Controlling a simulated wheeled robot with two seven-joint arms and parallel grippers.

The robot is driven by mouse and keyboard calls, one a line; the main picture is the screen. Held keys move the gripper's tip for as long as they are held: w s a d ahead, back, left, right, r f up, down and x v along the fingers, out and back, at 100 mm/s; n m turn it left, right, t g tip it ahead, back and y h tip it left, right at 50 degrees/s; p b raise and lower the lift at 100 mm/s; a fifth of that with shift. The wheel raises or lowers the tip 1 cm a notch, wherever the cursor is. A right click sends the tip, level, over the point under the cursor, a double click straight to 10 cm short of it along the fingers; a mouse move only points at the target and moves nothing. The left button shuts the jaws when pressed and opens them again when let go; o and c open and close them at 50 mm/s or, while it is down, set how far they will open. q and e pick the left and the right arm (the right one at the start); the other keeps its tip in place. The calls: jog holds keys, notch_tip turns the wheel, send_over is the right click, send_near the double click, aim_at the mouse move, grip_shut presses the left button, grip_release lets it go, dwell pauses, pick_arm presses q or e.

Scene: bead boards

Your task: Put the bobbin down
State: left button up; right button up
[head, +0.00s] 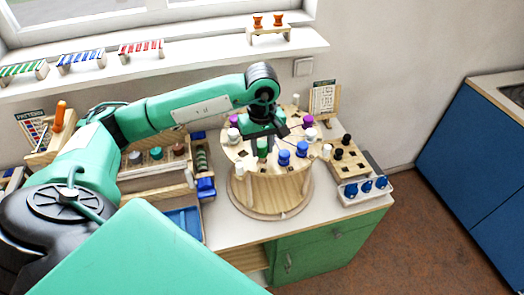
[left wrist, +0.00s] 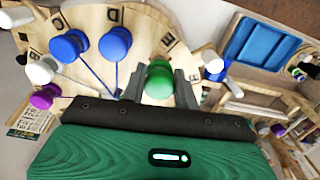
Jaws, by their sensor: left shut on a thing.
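My left gripper (head: 263,142) is over the round wooden bead board (head: 262,187) and shut on a green bobbin (head: 262,150). In the left wrist view the green bobbin (left wrist: 159,80) stands between the two fingers of the left gripper (left wrist: 159,88). I cannot tell whether the bobbin touches the board top. Two blue bobbins (left wrist: 115,44) stand beside it on the board, with threads running from them; they also show in the head view (head: 284,158). White and purple bobbins stand around the rim, one purple (left wrist: 46,96). My right gripper is not in view.
A wooden block with dark pegs and blue knobs (head: 362,181) stands right of the board. Wooden racks with spools (head: 157,160) and a blue tray (head: 184,222) lie to the left. A pattern card (head: 323,97) stands behind. The counter's front right (head: 330,225) is clear.

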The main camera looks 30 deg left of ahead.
aim_at(262, 152)
pick_arm(q)
notch_tip(262, 152, down, 3)
jog(key=shift+f+p, duration=0.1)
jog(key=shift+p, duration=0.4)
jog(key=shift+f+b, duration=0.15)
jog(key=shift+b, duration=0.2)
jog(key=o, duration=0.7)
jog(key=shift+r+p, duration=0.3)
notch_tip(262, 152, up, 10)
jog(key=b, duration=0.4)
jog(key=shift+r+b, duration=0.25)
jog(key=shift+b, duration=0.05)
jog(key=shift+r, duration=0.65)
